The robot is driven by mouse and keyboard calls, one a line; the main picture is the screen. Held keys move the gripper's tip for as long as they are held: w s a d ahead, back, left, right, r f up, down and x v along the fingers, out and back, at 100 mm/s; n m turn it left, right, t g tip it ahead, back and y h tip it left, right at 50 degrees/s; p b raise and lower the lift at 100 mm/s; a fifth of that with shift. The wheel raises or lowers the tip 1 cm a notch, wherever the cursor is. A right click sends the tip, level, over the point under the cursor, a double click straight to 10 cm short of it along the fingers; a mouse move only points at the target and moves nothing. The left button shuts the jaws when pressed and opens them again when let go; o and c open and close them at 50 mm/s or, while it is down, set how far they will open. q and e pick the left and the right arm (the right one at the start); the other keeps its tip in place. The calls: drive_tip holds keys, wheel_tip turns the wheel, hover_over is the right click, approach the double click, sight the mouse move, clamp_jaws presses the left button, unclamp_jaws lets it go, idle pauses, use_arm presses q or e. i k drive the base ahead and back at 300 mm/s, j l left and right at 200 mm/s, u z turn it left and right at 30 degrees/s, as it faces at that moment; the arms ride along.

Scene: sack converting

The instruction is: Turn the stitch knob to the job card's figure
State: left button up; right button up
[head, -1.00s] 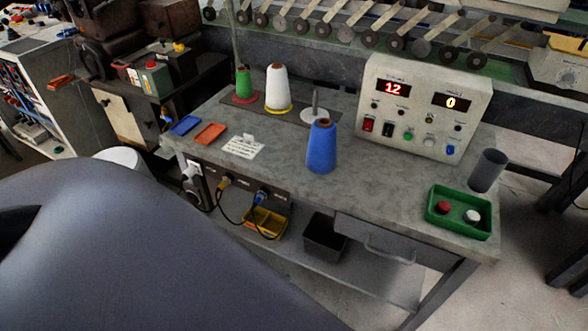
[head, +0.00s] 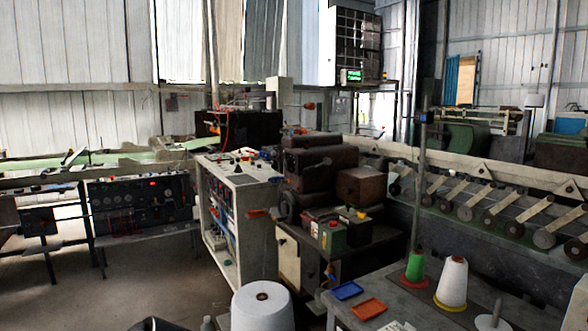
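The control box (head: 578,312) shows only as a pale sliver at the lower right edge, so its displays and knobs are out of view. No knob that I can name as the stitch knob is visible. A white card (head: 397,326) on the grey table is cut off by the bottom edge, and I cannot read it or tell whether it is the job card. Neither of my grippers is in view.
The grey table (head: 440,283) holds a green spool (head: 415,266), a white cone (head: 452,281), a blue tray (head: 347,290) and an orange tray (head: 369,308). A white round drum (head: 261,308) stands left of it. Open floor (head: 150,275) lies at left.

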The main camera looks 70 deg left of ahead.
sight(288, 163)
drive_tip(key=u, duration=2.35)
drive_tip(key=i+z, duration=0.35)
drive_tip(key=z, duration=0.15)
drive_tip(key=i+j+z, duration=0.15)
drive_tip(key=i+z, duration=0.3)
drive_tip(key=k, duration=0.1)
